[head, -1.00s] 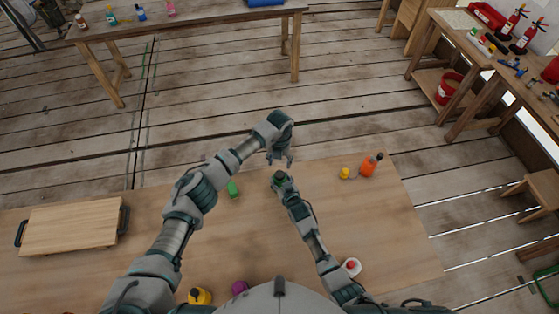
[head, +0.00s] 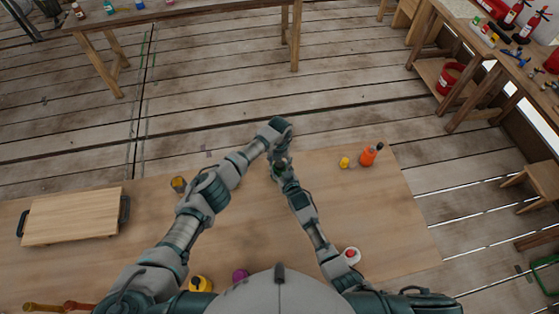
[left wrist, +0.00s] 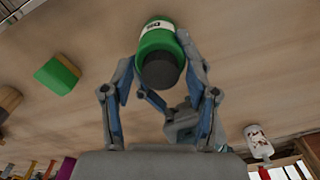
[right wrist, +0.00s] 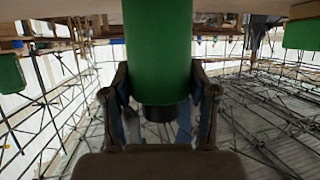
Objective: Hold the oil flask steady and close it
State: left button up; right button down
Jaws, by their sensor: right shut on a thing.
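The green oil flask (left wrist: 157,38) with a pale label and a dark cap or neck (left wrist: 160,70) shows in the left wrist view. My right gripper (head: 279,173) is shut on the flask's body (right wrist: 158,50), which fills the middle of the right wrist view. My left gripper (head: 281,156) is above it, its fingers spread around the dark end with small gaps visible. Whether the dark part is a seated cap cannot be told. In the head view the grippers hide most of the flask.
A green block (left wrist: 57,75) lies on the table near the flask. An orange bottle (head: 368,156) and a yellow item (head: 344,162) stand right. A wooden board (head: 70,215) with dark handles lies left. A white-and-red item (head: 351,255) is near my right arm. The table's right part is mostly clear.

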pick_arm(q)
grip_shut()
pick_arm(e)
jog(key=shift+f, duration=0.1)
pick_arm(q)
jog(key=shift+m, duration=0.6)
jog(key=shift+o, duration=1.5)
grip_release()
notch_tip(320, 180, up, 12)
jog(key=shift+w, duration=0.1)
jog(key=shift+f, duration=0.1)
pick_arm(e)
jog(key=shift+c, duration=1.2)
grip_release()
